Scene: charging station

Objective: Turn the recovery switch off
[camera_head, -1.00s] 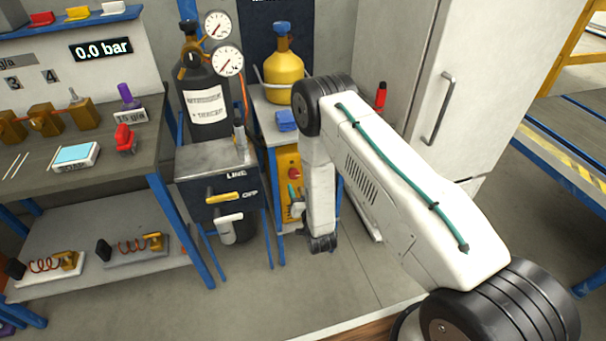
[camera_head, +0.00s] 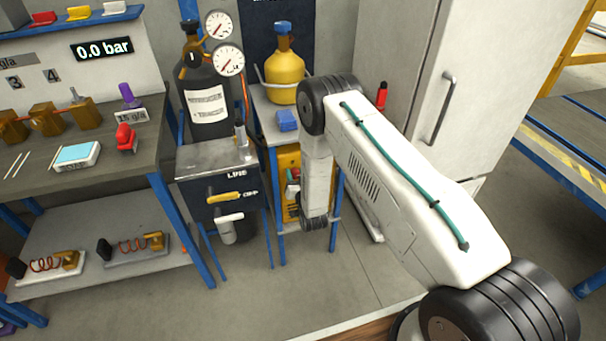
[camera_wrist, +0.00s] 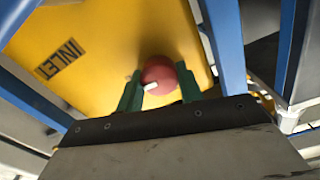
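A round red knob (camera_wrist: 160,76) with a white mark sits on the yellow face (camera_wrist: 95,45) of a unit in the wrist view. The white mark lies at its lower left. My gripper (camera_wrist: 159,80) has two green fingers apart, one on each side of the knob. The left finger is close to the knob; I cannot tell whether it touches. In the head view the yellow unit (camera_head: 288,158) stands under a small blue-legged table, partly hidden by my arm.
A yellow cylinder (camera_head: 285,75) and a blue item (camera_head: 287,120) stand on top of that table. Blue table legs (camera_wrist: 225,40) flank the knob closely on the right. A panel (camera_head: 237,198) with yellow and white handles is to the left, and a white cabinet (camera_head: 430,100) to the right.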

